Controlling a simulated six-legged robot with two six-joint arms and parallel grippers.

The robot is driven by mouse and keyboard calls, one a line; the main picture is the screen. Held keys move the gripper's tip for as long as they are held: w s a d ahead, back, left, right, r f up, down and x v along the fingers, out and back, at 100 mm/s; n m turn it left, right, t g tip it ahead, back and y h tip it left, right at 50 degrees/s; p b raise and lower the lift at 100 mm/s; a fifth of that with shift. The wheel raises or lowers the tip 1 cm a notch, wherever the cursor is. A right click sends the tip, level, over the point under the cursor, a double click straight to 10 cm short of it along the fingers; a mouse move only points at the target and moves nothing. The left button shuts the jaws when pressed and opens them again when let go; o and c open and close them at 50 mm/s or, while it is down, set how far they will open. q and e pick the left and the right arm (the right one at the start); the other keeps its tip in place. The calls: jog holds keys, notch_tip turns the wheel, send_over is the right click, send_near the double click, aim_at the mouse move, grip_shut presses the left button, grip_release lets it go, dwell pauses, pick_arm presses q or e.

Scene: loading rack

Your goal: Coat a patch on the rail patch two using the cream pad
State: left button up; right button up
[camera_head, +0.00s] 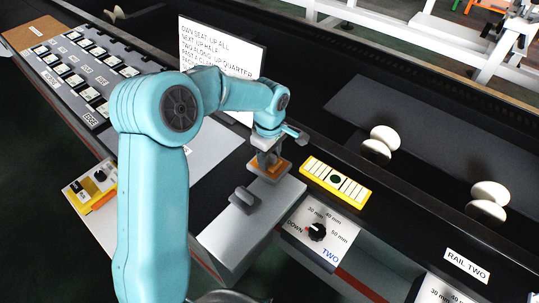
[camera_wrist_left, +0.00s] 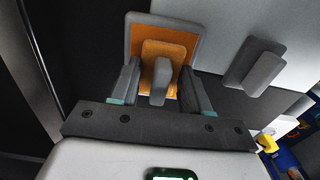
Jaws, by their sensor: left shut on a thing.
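My left gripper (camera_head: 268,157) is shut on the grey upright handle of an orange-topped pad (camera_head: 283,167) with a grey plate under it. In the left wrist view, the fingers (camera_wrist_left: 160,92) stand on both sides of that handle, and the orange top (camera_wrist_left: 182,44) shows behind. The pad is at the far end of a grey box (camera_head: 232,236); I cannot tell whether it touches the box. Its underside is hidden, and I see no cream colour on it. A label reading RAIL TWO (camera_head: 467,265) is on the dark rail at the right. No marked patch is clear.
A grey handle block (camera_head: 243,198) sits on the box, near the pad. A yellow level gauge (camera_head: 335,186) and a knob panel marked TWO (camera_head: 322,236) lie just right. White discs (camera_head: 384,138) stand on the dark bed behind. A text board (camera_head: 222,48) stands behind my arm.

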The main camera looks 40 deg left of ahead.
pick_arm(q)
jog(key=shift+r+p, duration=1.95)
jog(key=shift+r, duration=1.5)
